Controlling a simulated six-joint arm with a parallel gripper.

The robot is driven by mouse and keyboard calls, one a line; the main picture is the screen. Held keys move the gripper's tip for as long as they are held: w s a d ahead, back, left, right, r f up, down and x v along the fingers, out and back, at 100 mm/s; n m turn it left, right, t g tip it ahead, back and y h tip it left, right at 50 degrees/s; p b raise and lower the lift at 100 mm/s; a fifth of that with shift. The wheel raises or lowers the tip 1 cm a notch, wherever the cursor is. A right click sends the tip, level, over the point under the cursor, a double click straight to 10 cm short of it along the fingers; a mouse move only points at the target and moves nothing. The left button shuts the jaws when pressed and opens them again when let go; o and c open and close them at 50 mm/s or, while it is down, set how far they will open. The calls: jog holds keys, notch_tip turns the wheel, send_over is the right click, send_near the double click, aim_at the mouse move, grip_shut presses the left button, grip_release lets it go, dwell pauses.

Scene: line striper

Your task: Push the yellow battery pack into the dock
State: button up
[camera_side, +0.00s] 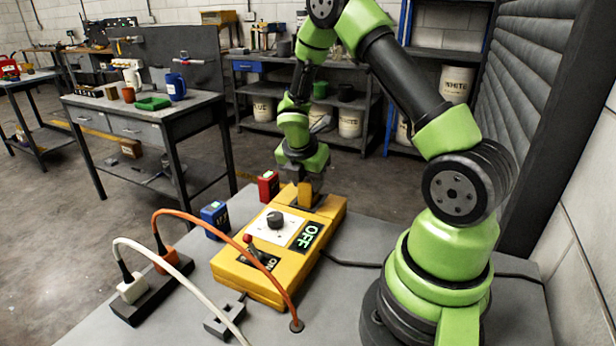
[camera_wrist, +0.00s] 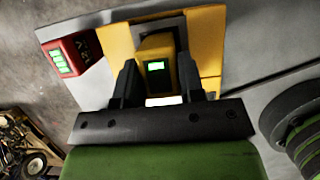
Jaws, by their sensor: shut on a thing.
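The yellow battery pack (camera_wrist: 158,70) with a small lit green display is between the fingers of my gripper (camera_wrist: 158,86) in the wrist view. My gripper is shut on it. The pack's far end meets the dark dock (camera_wrist: 160,28) in the yellow machine; how deep it sits I cannot tell. In the side view my gripper (camera_side: 305,190) points down at the far end of the yellow machine (camera_side: 262,285), and only part of the yellow pack (camera_side: 304,195) shows between the fingers. The machine's top has a black knob, a red-tipped lever and a green OFF display.
A red pack (camera_side: 268,186) and a blue pack (camera_side: 215,218) stand left of the machine on the grey table (camera_side: 375,220). A black power strip (camera_side: 150,295) with white and orange plugs lies at the left. Their cables arch across the near side.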

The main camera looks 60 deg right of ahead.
jog(key=shift+f, duration=0.75)
jog(key=o, duration=1.3)
jog(key=shift+r, duration=0.1)
jog(key=shift+v, duration=3.4)
